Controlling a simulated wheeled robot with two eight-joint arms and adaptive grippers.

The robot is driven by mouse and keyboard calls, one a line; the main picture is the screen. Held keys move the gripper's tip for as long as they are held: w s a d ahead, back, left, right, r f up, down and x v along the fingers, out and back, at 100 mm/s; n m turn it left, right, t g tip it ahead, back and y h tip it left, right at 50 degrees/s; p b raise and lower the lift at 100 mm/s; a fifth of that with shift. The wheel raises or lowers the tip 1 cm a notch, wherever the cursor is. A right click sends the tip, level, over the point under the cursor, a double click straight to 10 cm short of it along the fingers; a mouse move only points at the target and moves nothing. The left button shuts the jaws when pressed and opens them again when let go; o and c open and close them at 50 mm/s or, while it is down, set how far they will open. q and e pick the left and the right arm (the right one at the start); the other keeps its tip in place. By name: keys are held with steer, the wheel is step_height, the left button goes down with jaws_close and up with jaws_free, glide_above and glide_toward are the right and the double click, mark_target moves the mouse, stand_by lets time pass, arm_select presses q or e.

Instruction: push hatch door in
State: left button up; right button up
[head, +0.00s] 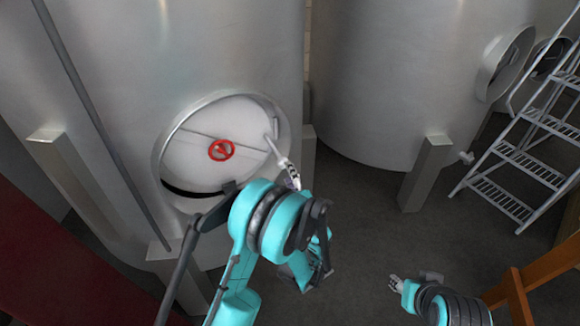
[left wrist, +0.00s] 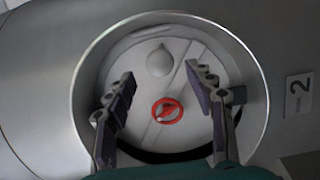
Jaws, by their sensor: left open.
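The pale round hatch door (head: 205,165) sits within a metal rim (head: 168,135) on the left tank. A red handwheel (head: 221,150) is near its middle, and a dark gap shows along its lower left edge. In the left wrist view the door (left wrist: 205,125) faces me, with the red handwheel (left wrist: 167,110) and a pale rounded knob (left wrist: 160,61). My left gripper (left wrist: 159,76) is open and empty in front of the door, its fingers apart; contact cannot be told. In the head view my left arm covers the lower rim. My right gripper (head: 396,284) is low, away from the hatch.
A second tank (head: 390,80) stands to the right, with its own round hatch (head: 505,62). A metal step ladder (head: 520,165) and a wooden orange frame (head: 530,290) are at the right. Tank legs (head: 425,175) stand on the dark floor. Floor between the tanks is clear.

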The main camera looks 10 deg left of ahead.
arm_select(q)
steer(key=b+x, duration=0.1)
steer(key=x, duration=0.5)
steer(key=shift+w+a, duration=0.2)
steer(key=shift+w, duration=0.1)
steer(key=shift+c, duration=0.3)
jaws_close()
